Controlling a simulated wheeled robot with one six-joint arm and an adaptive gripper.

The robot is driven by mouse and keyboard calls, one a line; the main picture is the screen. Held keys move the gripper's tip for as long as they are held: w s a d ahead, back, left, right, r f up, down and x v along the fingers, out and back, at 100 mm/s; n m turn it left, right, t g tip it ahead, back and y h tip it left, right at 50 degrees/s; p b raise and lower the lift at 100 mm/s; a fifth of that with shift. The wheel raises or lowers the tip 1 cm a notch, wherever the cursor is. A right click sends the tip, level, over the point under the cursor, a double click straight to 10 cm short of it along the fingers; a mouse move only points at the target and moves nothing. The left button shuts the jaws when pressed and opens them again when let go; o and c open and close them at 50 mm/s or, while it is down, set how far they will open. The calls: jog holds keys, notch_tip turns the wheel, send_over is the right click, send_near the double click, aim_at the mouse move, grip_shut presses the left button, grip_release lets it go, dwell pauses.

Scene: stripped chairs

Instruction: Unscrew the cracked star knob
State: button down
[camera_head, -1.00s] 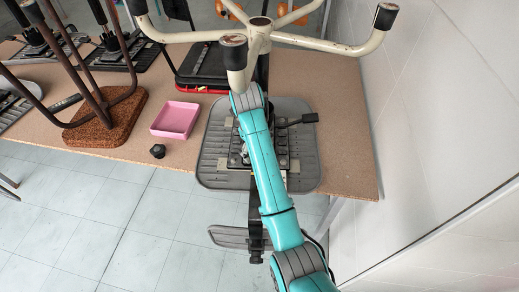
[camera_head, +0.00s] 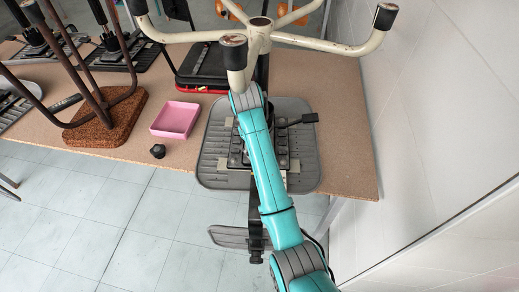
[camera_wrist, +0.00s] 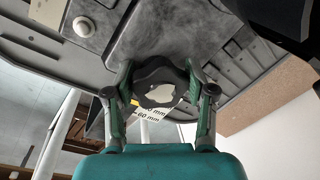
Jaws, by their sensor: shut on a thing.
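The star knob (camera_wrist: 153,73), dark and lobed with a pale patch on its end, shows in the middle of the wrist view, against the underside of the grey chair seat (camera_wrist: 185,25). My gripper (camera_wrist: 158,84) is shut on it, one finger on each side. I cannot make out a crack in the knob. In the head view my arm and the upturned chair's base hide my gripper and this knob. The grey seat (camera_head: 212,165) lies upside down on the table there. Another black knob (camera_head: 158,151) lies loose near the table's front edge.
A pink tray (camera_head: 175,120) stands on the brown table (camera_head: 345,130), left of the seat. A brown-seated stool (camera_head: 108,125) stands upturned farther left. The cream five-arm base (camera_head: 325,46) spreads above my arm. A white wall (camera_head: 440,100) bounds the right.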

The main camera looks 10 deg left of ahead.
jog(key=shift+f, duration=0.15)
jog(key=n, duration=0.4)
jog(key=shift+s+d, duration=0.1)
jog(key=shift+s, duration=0.05)
jog(key=n+y, duration=0.1)
jog(key=n, duration=0.6)
jog(key=shift+s+n+y, duration=0.1)
jog(key=shift+n+y, duration=0.2)
jog(key=shift+d+n, duration=0.1)
jog(key=shift+n, duration=0.3)
jog(key=n, duration=0.4)
jog(key=shift+y, duration=0.3)
